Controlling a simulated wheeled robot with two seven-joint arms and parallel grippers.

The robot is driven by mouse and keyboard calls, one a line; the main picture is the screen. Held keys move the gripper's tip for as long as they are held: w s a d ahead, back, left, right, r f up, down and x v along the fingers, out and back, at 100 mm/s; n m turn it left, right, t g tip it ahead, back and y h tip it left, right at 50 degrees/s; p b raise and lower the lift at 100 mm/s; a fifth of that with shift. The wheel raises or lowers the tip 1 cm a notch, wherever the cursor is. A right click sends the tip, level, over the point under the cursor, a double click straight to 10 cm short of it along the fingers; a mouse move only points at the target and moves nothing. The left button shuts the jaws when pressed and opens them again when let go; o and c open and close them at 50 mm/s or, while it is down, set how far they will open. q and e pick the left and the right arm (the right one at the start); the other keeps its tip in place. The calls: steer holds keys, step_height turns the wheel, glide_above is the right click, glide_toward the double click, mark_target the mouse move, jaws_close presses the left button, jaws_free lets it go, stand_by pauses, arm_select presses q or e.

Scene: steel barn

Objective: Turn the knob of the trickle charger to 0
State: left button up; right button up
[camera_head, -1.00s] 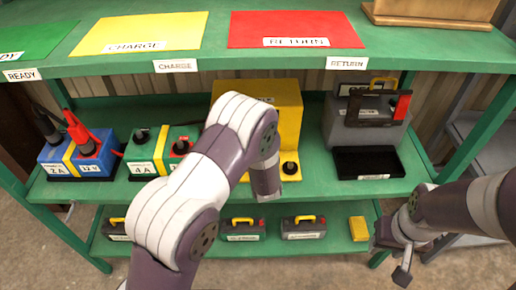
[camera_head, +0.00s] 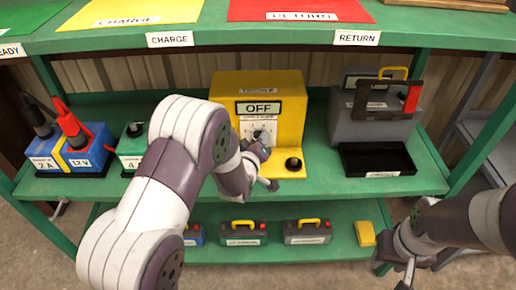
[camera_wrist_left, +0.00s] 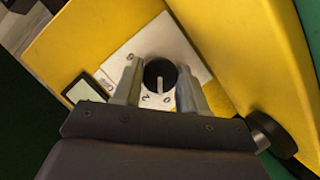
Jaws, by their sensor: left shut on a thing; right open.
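The yellow trickle charger (camera_head: 286,95) stands on the middle shelf, its display (camera_head: 258,108) reading OFF. Its white dial plate carries a black knob (camera_wrist_left: 160,74) with a white pointer line. In the left wrist view the pointer points toward the bottom of the picture, near small printed marks, among them a 2. My left gripper (camera_wrist_left: 160,82) is shut on the knob, one finger on each side. In the head view the left gripper (camera_head: 262,163) is at the charger's face and partly covers the dial. My right gripper (camera_head: 404,274) is open and empty at the lower right.
A black round knob (camera_head: 293,164) sits on the charger's base, close to the left gripper. A grey unit (camera_head: 375,125) with a black tray stands right. Small cases line the lower shelf.

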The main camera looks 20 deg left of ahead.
arm_select(q)
steer(key=shift+f+n+t+h+b, duration=0.1)
steer(key=shift+n+t+h+b, duration=0.35)
steer(key=shift+n+b, duration=0.55)
arm_select(e)
steer(key=shift+f, duration=1.25)
arm_select(q)
steer(key=o, duration=1.1)
steer(key=shift+c, duration=0.2)
steer(key=p+v, duration=0.2)
steer(key=v, duration=1)
steer(key=shift+s, duration=0.4)
arm_select(e)
steer(key=shift+r, duration=0.95)
